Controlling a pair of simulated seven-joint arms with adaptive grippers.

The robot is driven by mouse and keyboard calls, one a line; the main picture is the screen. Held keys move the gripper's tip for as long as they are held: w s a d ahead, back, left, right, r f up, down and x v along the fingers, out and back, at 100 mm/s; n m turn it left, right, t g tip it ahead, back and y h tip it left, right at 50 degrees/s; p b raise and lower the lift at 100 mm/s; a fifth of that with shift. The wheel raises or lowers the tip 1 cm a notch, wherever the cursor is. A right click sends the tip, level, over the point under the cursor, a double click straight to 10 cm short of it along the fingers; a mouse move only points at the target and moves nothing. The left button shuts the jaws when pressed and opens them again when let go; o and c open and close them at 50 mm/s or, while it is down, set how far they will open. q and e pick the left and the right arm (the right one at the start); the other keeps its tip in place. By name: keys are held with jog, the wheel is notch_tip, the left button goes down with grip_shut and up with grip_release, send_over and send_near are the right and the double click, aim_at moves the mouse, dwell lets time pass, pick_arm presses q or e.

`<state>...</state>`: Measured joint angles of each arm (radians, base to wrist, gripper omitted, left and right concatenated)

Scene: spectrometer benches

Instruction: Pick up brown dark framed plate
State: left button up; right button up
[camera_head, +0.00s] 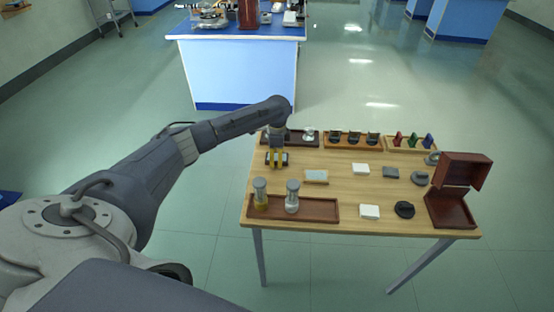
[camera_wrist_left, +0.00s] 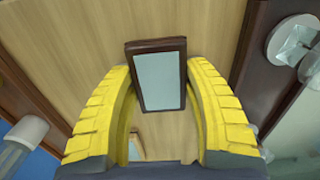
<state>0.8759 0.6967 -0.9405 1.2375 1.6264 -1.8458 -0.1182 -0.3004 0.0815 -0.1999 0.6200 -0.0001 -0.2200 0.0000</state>
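The brown dark framed plate (camera_wrist_left: 160,78) has a dark brown frame around a pale grey-blue face. In the left wrist view it lies upper middle, between the two yellow fingers of my left gripper (camera_wrist_left: 158,68). The fingers are spread, one along each side of the plate, and I see no clear grip on it. In the head view my left gripper (camera_head: 277,159) points down over the table's back left, and largely hides the plate there. My right gripper is not in view.
The wooden table (camera_head: 335,165) holds a light framed plate (camera_head: 316,176), white blocks, and a brown tray (camera_head: 320,209) with two capped jars at the front left. Racks line the back edge. An open dark red box (camera_head: 452,208) stands at the right.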

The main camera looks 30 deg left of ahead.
pick_arm(q)
jog(key=c, duration=0.6)
jog(key=shift+c, duration=0.2)
jog(key=shift+r, duration=0.15)
